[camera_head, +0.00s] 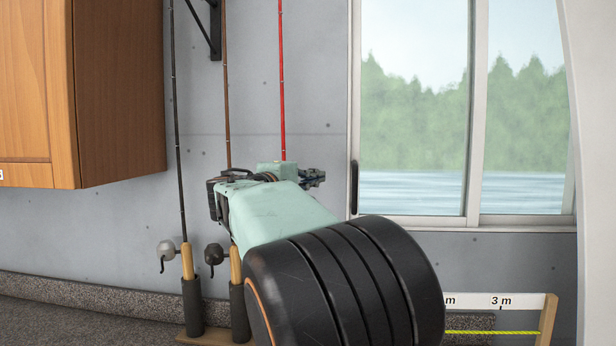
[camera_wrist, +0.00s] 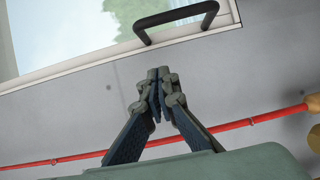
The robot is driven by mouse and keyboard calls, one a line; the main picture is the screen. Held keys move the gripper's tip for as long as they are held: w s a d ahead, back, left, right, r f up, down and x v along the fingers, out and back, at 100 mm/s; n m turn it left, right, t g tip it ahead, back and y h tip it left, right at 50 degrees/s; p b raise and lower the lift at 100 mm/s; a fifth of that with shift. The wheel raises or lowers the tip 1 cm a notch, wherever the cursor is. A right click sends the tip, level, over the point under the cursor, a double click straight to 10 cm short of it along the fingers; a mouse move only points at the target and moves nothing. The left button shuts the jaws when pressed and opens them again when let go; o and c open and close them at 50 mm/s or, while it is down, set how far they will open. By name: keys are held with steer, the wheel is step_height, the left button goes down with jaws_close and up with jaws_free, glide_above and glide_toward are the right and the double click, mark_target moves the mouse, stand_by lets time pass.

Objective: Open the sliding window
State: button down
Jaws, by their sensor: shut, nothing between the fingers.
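The sliding window (camera_head: 413,130) is at the right in the head view, with two panes in a white frame and trees and water behind the glass. Its left pane meets the left side of the frame, so it looks closed. A dark upright handle (camera_head: 354,187) sits on the left edge of that pane. In the wrist view the black bar handle (camera_wrist: 175,18) is at the top, just beyond the fingertips. My gripper (camera_wrist: 158,75) is shut and empty, apart from the handle. In the head view my gripper (camera_head: 314,178) is left of the handle, partly hidden by my arm.
Fishing rods, one of them a red rod (camera_head: 281,80), lean on the wall behind my gripper. A wooden cabinet (camera_head: 120,95) hangs at the left. A measuring board (camera_head: 500,301) stands below the window. Bare grey wall lies between the rods and the window.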

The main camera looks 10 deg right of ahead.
steer(key=w+d+p, duration=0.1)
steer(key=d, duration=0.5)
steer(key=shift+w+d, duration=0.35)
steer(key=shift+d, duration=0.05)
steer(key=s+d+b, duration=0.3)
steer(key=d+b, duration=0.1)
steer(key=d, duration=0.9)
steer(key=s+d+b, duration=0.4)
steer(key=d+b, duration=0.1)
steer(key=d, duration=0.7)
steer(key=shift+s+d, duration=0.25)
steer(key=shift+d, duration=0.1)
